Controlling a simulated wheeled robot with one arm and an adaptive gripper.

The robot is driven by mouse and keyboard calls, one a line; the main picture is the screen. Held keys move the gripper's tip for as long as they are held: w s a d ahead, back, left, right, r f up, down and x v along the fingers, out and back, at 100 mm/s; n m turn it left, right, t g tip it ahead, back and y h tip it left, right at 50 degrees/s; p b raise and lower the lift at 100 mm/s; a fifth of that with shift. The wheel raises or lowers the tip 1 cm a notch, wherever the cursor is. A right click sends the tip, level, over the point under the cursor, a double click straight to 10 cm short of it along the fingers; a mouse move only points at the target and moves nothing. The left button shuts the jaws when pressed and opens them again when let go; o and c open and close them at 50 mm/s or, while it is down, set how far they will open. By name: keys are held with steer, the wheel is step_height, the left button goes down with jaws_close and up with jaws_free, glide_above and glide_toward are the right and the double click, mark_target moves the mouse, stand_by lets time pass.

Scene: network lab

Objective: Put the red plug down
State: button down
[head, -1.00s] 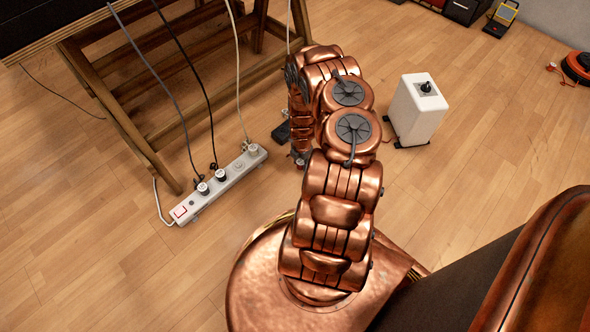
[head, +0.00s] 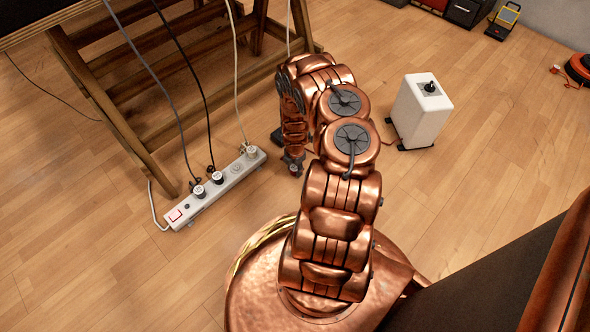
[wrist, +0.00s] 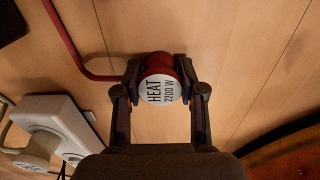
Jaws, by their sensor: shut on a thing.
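The red plug (wrist: 160,80) has a white face lettered "HEAT 2200 W" and a red cable leading off to the upper left in the wrist view. My gripper (wrist: 161,88) is shut on it, with one finger at each side. The wooden floor shows around the plug; I cannot tell how far below it the floor is. In the head view my gripper (head: 293,168) points down just right of the white power strip, and the plug is too small there to make out clearly.
The white power strip (head: 213,190) holds several plugs, and its end also shows in the wrist view (wrist: 57,125). A wooden trestle (head: 120,115) stands behind it. A white box (head: 418,112) stands to the right. Bare floor (head: 110,255) lies at the front left.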

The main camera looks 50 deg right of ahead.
steer(key=shift+f, duration=0.15)
steer(key=c, duration=0.7)
jaws_free()
step_height(320, 180, up, 13)
steer(key=p, duration=0.9)
step_height(320, 180, up, 18)
steer(key=r+m+g, duration=0.1)
steer(key=m, duration=0.5)
glide_above(295, 167)
steer(key=w+a, duration=0.1)
steer(key=a, duration=0.4)
steer(key=s+a+r+m+g, duration=0.1)
steer(key=s+a+r+m, duration=0.25)
steer(key=a+r, duration=0.8)
steer(key=s+a+r+m, duration=0.5)
steer(key=s+a+r, duration=0.55)
steer(key=r, duration=0.25)
steer(key=s+a+r+m, duration=0.1)
steer(key=s+a, duration=0.1)
steer(key=s, duration=0.2)
steer(key=s+a+r+m+g, duration=0.1)
steer(key=s+a, duration=0.1)
steer(key=s, duration=0.2)
steer(key=s+a+r+m, duration=0.1)
steer(key=s+r, duration=0.1)
steer(key=s, duration=0.2)
steer(key=shift+s+a+g, duration=0.2)
steer(key=shift+a+g, duration=0.2)
steer(key=shift+r, duration=0.1)
